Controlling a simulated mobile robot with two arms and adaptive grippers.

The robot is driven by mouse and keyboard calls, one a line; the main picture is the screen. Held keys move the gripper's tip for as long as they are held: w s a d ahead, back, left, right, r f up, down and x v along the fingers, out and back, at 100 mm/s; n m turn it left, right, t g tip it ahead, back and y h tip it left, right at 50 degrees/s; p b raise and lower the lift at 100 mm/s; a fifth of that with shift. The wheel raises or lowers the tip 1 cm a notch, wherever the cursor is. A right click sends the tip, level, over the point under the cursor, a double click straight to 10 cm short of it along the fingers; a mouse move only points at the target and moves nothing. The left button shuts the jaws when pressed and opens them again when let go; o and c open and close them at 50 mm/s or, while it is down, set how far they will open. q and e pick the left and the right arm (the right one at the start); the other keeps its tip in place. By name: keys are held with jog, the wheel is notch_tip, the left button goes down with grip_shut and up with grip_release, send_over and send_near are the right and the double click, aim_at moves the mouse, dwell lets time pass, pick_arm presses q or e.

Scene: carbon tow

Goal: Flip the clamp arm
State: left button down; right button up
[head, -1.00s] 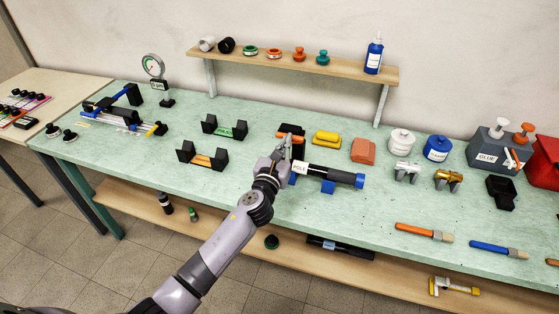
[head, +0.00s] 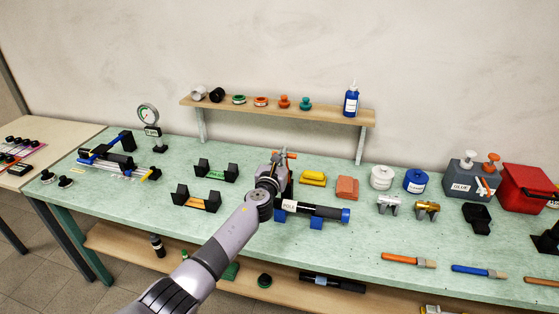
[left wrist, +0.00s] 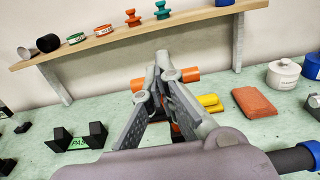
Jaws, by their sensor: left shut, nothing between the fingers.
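The clamp's orange bar (head: 291,155) stands raised above the bench, just beyond my left gripper (head: 281,154). Its dark body is mostly hidden behind the gripper. In the left wrist view the orange bar (left wrist: 188,75) shows on both sides of my left gripper (left wrist: 162,62), running crosswise behind the fingers. The fingers come together at their tips and hold nothing. I cannot tell whether they touch the bar. My right gripper is out of view.
A black tube (head: 328,213) labelled POLE lies on blue supports just in front of the gripper. Yellow (head: 313,178) and orange-red (head: 347,188) blocks stand to its right. Two black cradles (head: 197,202) (head: 216,172) are to the left. A wall shelf (head: 280,110) hangs behind.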

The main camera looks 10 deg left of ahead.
pick_arm(q)
jog(key=shift+w+r+g+p, duration=0.3)
jog(key=shift+w+g+p, duration=0.2)
jog(key=shift+w, duration=0.15)
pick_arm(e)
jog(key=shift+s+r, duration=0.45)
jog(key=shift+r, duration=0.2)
pick_arm(q)
jog(key=shift+w, duration=0.1)
jog(key=shift+f, duration=0.15)
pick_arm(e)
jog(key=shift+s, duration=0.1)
